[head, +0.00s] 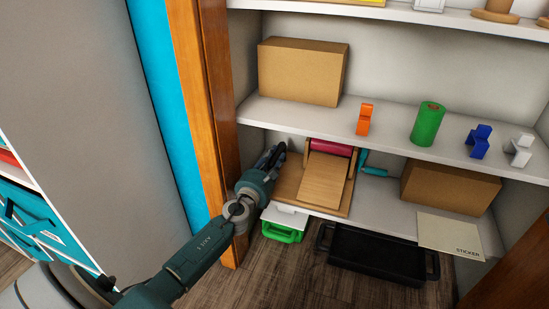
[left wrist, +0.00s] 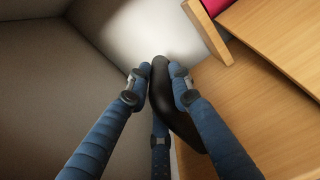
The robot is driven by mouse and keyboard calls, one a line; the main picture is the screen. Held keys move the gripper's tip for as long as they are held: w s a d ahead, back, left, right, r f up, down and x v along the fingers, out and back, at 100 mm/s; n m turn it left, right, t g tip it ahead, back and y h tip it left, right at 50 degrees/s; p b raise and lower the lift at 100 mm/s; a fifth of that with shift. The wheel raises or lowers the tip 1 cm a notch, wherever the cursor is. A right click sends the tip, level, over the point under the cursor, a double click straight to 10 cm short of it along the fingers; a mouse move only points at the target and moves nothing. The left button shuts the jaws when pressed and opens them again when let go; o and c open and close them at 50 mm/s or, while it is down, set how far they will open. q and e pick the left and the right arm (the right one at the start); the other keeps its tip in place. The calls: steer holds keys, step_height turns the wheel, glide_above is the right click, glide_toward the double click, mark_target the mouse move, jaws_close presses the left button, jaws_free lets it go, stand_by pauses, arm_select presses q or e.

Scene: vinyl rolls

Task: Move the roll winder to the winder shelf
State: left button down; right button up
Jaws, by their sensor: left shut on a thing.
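The roll winder (head: 322,181) sits on the lower shelf, a wooden board with a raised sloping panel, a crimson roll (head: 331,147) and a teal crank at its right. My left gripper (head: 276,153) is at the winder's left edge, close to the shelf's left wall. In the left wrist view, the fingers (left wrist: 160,88) are shut on a black curved handle (left wrist: 163,100) at the side of the winder's wooden board (left wrist: 255,105). Where the handle joins the board is partly hidden by the fingers. My right gripper is not in view.
The lower shelf (head: 381,208) also holds a cardboard box (head: 450,187) and a sticker sheet (head: 450,234). The shelf above (head: 385,128) carries a box, a green roll (head: 427,123) and small coloured holders. A black tray (head: 376,267) lies on the floor. A wooden post (head: 205,100) stands left.

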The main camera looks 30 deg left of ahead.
mark_target(269, 167)
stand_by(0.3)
arm_select(q)
steer(key=c, duration=1.4)
jaws_free()
steer(key=shift+c, duration=0.2)
steer(key=o, duration=0.3)
steer(key=shift+f, duration=0.2)
steer(key=o, duration=0.9)
steer(key=shift+r, duration=0.1)
steer(key=shift+s, duration=0.1)
steer(key=shift+p+v, duration=0.45)
steer(key=shift+v, duration=4)
